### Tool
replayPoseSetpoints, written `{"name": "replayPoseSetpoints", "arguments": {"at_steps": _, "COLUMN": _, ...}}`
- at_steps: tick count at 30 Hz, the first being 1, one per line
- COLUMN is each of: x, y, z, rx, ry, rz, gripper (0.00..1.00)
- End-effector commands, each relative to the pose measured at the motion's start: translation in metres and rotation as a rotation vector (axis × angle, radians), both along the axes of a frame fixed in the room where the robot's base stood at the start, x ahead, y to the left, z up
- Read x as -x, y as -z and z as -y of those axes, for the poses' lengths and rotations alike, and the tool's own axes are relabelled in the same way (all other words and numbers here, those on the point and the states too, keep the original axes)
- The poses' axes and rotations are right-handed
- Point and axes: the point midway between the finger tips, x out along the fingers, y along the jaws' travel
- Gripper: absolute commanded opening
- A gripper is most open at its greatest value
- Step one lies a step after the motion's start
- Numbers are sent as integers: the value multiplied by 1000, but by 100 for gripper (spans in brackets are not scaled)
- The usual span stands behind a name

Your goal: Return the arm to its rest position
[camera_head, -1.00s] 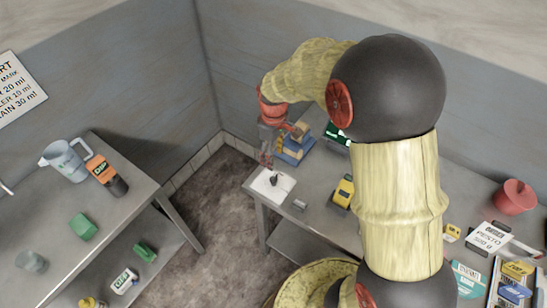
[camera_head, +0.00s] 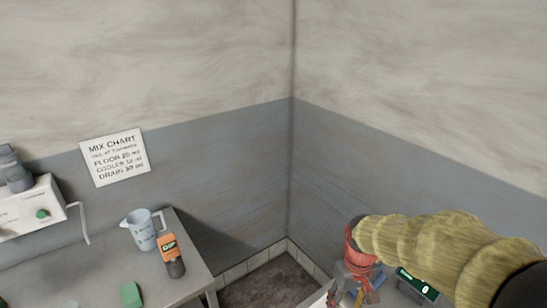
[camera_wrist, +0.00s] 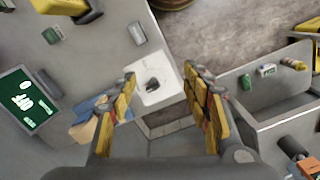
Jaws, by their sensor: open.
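My gripper (camera_head: 352,292) is at the lower right of the head view, at the end of my yellow-sleeved arm, which reaches out over the right-hand bench. In the wrist view its two yellow-padded fingers (camera_wrist: 160,78) stand wide apart with nothing between them. Beyond them, a white sheet with a small dark item on it (camera_wrist: 146,93) lies at the bench corner. I cannot tell the exact height of the fingers above the bench.
A scale with a green display (camera_wrist: 28,100) and a blue-and-tan object (camera_wrist: 88,122) are close to the left finger. The left bench holds a measuring jug (camera_head: 143,230), an orange-labelled bottle (camera_head: 171,254) and a green block (camera_head: 131,294). Walls meet behind the gripper.

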Motion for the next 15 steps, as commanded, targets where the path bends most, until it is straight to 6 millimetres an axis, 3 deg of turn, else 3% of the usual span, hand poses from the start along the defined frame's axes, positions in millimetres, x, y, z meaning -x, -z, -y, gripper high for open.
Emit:
{"name": "replayPoseSetpoints", "arguments": {"at_steps": 9, "x": 76, "y": -50, "z": -3, "rx": -10, "ry": 187, "rz": 178, "gripper": 48}}
{"name": "replayPoseSetpoints", "arguments": {"at_steps": 15, "x": 120, "y": -69, "z": -5, "rx": -30, "ry": 226, "rz": 336, "gripper": 48}}
